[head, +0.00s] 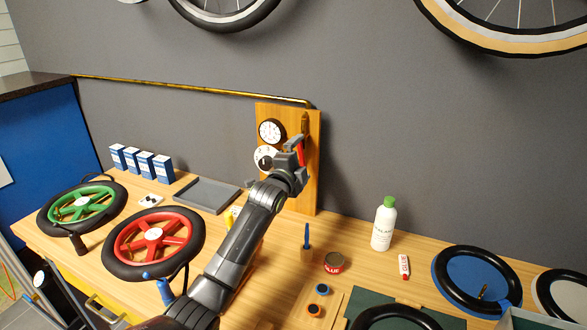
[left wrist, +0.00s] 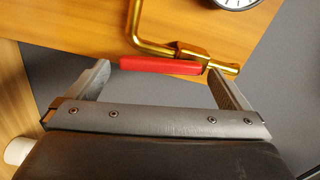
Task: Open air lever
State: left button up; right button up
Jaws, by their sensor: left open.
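The red air lever (head: 301,152) is on a brass pipe fitting on an upright wooden board (head: 308,190) against the wall. In the left wrist view the red lever (left wrist: 160,66) lies across the gap between my fingers, alongside the brass pipe (left wrist: 150,47). My left gripper (head: 295,153) is open in front of the board, and it also shows in the left wrist view (left wrist: 158,70). Its fingertips are near the two ends of the lever; contact cannot be told. My gripper partly hides the lever in the head view. My right gripper is not in view.
A round gauge (head: 271,132) sits on the board left of the lever. A brass pipe (head: 200,91) runs along the wall. The bench holds a green wheel (head: 82,205), a red wheel (head: 153,235), a grey tray (head: 207,194) and a white bottle (head: 382,228).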

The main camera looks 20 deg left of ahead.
pick_arm(q)
jog(key=s+b, duration=0.3)
jog(key=s, duration=1.4)
jog(key=shift+s+a, duration=0.2)
jog(key=shift+a, duration=0.15)
